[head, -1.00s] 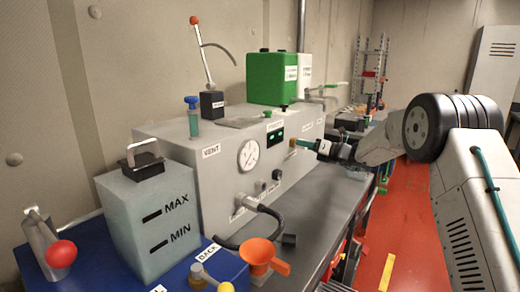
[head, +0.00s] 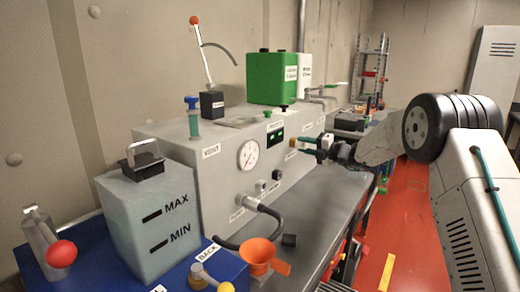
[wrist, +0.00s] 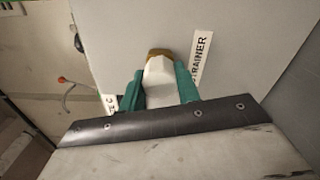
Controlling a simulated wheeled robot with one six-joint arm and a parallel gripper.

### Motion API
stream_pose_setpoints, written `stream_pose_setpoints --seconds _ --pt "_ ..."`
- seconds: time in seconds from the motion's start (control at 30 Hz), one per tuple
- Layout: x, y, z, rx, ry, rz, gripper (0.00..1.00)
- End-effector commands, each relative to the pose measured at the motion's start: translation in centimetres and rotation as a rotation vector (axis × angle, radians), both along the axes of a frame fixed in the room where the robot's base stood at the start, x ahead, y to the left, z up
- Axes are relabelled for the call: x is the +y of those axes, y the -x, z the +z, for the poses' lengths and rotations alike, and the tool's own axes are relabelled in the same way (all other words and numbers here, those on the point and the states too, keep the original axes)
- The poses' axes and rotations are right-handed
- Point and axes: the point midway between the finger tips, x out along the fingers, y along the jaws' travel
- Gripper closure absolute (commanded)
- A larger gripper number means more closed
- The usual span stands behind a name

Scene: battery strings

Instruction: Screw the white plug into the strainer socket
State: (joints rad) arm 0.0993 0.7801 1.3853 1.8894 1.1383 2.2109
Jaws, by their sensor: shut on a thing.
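The white plug (wrist: 158,84) sits between the green fingers of my gripper (wrist: 160,72) in the wrist view, and the gripper is shut on it. The plug's far end meets the brass strainer socket (wrist: 158,53) on the grey panel. How deep it sits in the socket is hidden. The STRAINER label (wrist: 201,58) is just right of the socket. In the head view my gripper (head: 306,145) is at the right part of the grey unit's front, with one finger above the other. The plug is too small to make out clearly there.
The grey unit (head: 215,175) carries a gauge (head: 248,154), a black hose (head: 270,212) and a green tank (head: 272,77) on top. An orange funnel (head: 257,252) stands at the front. The grey bench top (head: 325,200) below my gripper is mostly clear.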

Motion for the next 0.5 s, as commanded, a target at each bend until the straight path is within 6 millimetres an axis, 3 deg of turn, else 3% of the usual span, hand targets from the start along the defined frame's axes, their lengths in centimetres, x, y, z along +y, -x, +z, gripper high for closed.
stream_pose_setpoints --seconds 0.3,0.5 --pt "0.02 -0.01 0.04 0.022 -0.017 0.0 1.0" --pt "0.05 -0.03 0.05 0.223 -0.163 0.0 1.0"
